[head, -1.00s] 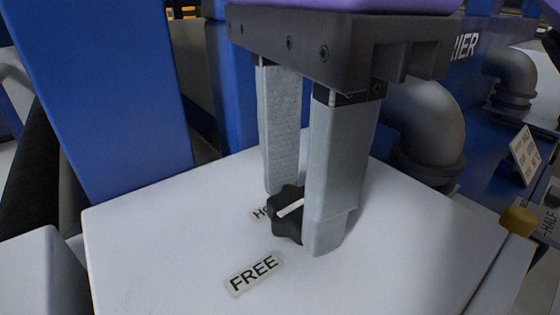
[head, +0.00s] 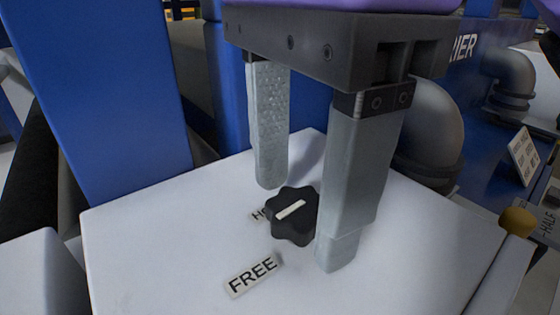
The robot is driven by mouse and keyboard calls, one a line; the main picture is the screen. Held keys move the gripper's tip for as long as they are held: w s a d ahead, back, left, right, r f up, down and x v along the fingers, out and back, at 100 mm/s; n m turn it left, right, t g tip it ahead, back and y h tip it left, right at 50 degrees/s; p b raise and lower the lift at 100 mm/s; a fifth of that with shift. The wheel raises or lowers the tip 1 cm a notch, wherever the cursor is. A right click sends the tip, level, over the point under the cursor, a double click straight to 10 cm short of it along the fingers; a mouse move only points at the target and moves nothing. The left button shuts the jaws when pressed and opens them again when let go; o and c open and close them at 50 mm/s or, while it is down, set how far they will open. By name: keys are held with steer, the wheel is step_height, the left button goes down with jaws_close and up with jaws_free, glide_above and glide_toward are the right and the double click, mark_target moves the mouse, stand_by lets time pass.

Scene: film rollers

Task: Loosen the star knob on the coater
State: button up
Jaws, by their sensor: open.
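The black star knob (head: 292,216) sits on the white top of the coater housing (head: 180,245), with a white pointer bar across its face. My gripper (head: 300,220) is open, its two grey fingers on either side of the knob. The left finger stands behind the knob and the right finger stands beside its right edge, partly in front. Whether either finger touches the knob is hard to tell. A label reading FREE (head: 253,276) lies in front of the knob. A second label (head: 260,214) beginning "HO" is partly hidden by the knob.
A blue upright (head: 100,90) rises at the left behind the white top. Grey pipes (head: 430,135) and a blue body stand at the right. A yellow knob (head: 518,221) and a small sign (head: 523,156) are at the right edge. The front of the white top is clear.

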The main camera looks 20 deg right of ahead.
mark_target(299, 206)
steer(key=shift+r, duration=3.9)
steer(key=shift+s, duration=0.1)
